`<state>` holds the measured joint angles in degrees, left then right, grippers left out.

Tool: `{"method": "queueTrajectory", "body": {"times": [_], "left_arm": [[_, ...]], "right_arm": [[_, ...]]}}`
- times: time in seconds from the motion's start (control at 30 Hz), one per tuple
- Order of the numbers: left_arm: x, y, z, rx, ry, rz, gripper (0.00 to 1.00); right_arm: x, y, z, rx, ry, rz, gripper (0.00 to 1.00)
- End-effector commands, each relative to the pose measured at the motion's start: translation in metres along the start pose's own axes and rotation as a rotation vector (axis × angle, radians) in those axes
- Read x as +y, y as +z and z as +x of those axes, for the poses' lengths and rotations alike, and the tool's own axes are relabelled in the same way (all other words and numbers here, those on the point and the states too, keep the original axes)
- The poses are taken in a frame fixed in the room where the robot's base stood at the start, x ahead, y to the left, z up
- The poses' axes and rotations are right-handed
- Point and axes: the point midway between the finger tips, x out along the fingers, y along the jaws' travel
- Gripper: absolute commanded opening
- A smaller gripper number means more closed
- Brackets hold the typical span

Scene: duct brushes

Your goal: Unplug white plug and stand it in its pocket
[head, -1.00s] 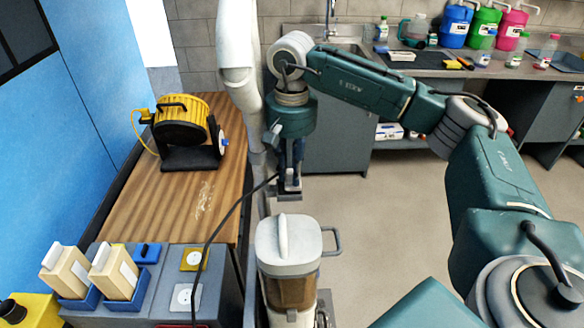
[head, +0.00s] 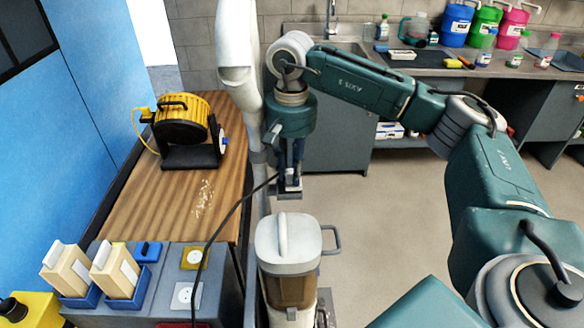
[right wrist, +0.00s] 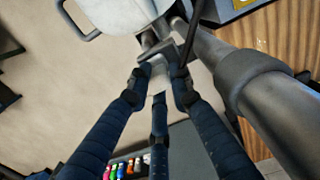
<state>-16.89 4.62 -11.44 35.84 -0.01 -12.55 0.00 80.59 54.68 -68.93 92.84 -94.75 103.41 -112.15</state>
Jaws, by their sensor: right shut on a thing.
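My right gripper (head: 291,188) hangs, pointing down, beyond the wooden bench's right edge, above a canister with a grey lid. It is shut on a plug, of which a small pale part (head: 293,181) shows; the fingers hide most of it. A black cable (head: 225,217) runs from the gripper down to the left, past the sockets. In the right wrist view the dark fingertips (right wrist: 162,62) close together beside the cable (right wrist: 191,38). Two white sockets show on the grey unit, one on a yellow plate (head: 194,258) and one on a grey plate (head: 186,296). My left gripper is out of view.
Blue holders with beige blocks (head: 66,270) (head: 115,270) and a small blue piece (head: 147,251) sit on the grey unit. A yellow cable reel (head: 182,122) stands on the bench. The lidded canister (head: 288,246) and a pale vertical pipe (head: 238,45) are close to my right arm.

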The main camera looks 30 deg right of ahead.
Motion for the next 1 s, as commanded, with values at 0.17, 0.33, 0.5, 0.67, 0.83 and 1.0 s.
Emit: {"method": "queueTrajectory", "body": {"times": [0.17,0.33,0.5,0.67,0.83,1.0], "left_arm": [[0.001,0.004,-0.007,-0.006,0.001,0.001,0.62],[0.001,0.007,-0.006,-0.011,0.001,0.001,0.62],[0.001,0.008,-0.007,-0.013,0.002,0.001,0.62],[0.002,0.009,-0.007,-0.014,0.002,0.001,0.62],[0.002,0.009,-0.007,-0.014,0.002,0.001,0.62],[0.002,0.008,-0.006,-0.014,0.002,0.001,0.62]], "right_arm": [[-0.001,0.000,-0.010,0.003,-0.003,-0.001,0.00],[-0.002,-0.002,-0.012,0.007,-0.005,0.000,0.00],[-0.002,-0.002,-0.013,0.009,-0.007,0.000,0.00],[-0.004,-0.003,-0.013,0.009,-0.007,0.001,0.00],[-0.005,-0.003,-0.013,0.010,-0.007,0.002,0.00],[-0.005,-0.004,-0.013,0.010,-0.008,0.002,0.00]]}}
